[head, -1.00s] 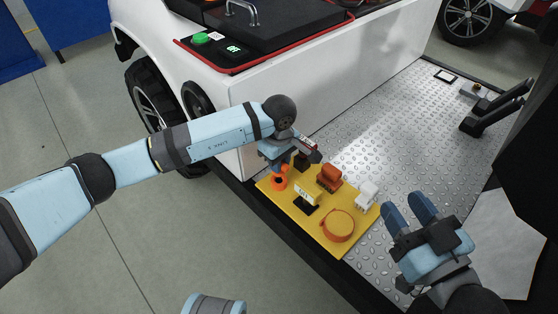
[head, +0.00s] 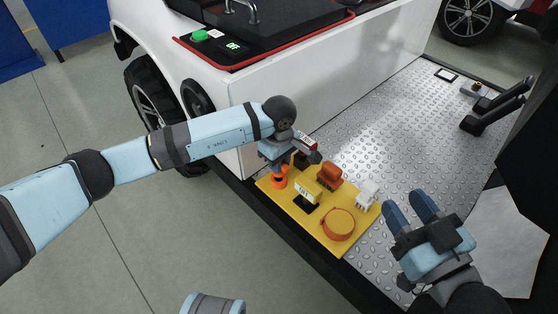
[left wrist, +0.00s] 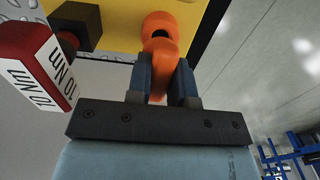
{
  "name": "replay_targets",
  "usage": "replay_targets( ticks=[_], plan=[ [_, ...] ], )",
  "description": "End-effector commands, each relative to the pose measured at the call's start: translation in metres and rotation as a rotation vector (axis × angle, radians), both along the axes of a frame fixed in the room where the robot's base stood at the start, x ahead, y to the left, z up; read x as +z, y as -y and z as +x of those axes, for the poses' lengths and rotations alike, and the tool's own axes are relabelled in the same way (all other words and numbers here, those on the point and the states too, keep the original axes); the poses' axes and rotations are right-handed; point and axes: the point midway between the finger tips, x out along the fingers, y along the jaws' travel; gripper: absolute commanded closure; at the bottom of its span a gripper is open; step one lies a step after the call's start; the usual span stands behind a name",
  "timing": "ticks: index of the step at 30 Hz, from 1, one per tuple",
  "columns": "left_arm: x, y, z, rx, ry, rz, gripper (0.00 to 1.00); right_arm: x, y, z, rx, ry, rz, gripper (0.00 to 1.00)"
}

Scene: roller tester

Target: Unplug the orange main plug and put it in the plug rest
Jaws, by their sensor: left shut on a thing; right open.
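My left gripper (head: 279,168) points down at the near left corner of the yellow board (head: 318,232). It is shut on an orange piece (head: 279,182), which I take for the main plug. In the left wrist view the orange piece (left wrist: 160,50) sits between the two fingers, with a rounded end and dark hole against the yellow board. Whether it touches the board is unclear. A small black holder with a pale label (head: 307,195) stands to its right; I cannot tell if it is the plug rest. My right gripper (head: 411,210) is open and empty, right of the board.
The board also bears a brown-orange block (head: 328,175), a white connector (head: 367,194) and a round orange disc (head: 338,225). A black block with a red-and-white tag (left wrist: 40,65) stands close to the left fingers.

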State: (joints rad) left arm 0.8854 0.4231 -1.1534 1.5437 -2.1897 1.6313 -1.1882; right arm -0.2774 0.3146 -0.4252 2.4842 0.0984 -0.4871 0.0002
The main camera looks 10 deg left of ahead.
Motion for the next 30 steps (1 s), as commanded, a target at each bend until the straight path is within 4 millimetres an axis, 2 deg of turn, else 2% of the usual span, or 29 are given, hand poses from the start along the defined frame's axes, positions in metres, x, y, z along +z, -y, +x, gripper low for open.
replay_targets(
  ticks=[9,24,25,28,29,30],
  plan=[
    [-0.010,0.000,0.000,0.000,0.000,0.000,1.00,-0.010,-0.001,-0.002,-0.003,-0.013,0.011,0.57],
    [-0.026,0.000,0.000,0.000,0.000,0.000,1.00,-0.010,0.001,-0.004,-0.001,0.001,0.011,0.57],
    [-0.025,0.000,0.000,0.001,0.000,0.000,0.77,-0.009,0.001,-0.004,-0.001,0.002,0.012,0.57],
    [-0.025,0.000,0.000,0.000,0.000,0.000,0.54,-0.009,0.000,-0.004,0.000,0.002,0.012,0.57],
    [-0.025,0.000,0.000,0.000,0.000,0.000,0.50,-0.009,0.000,-0.004,0.000,0.002,0.012,0.57],
    [-0.025,0.000,0.000,0.000,0.000,0.000,0.50,-0.009,0.000,-0.004,0.000,0.002,0.012,0.57]
  ],
)
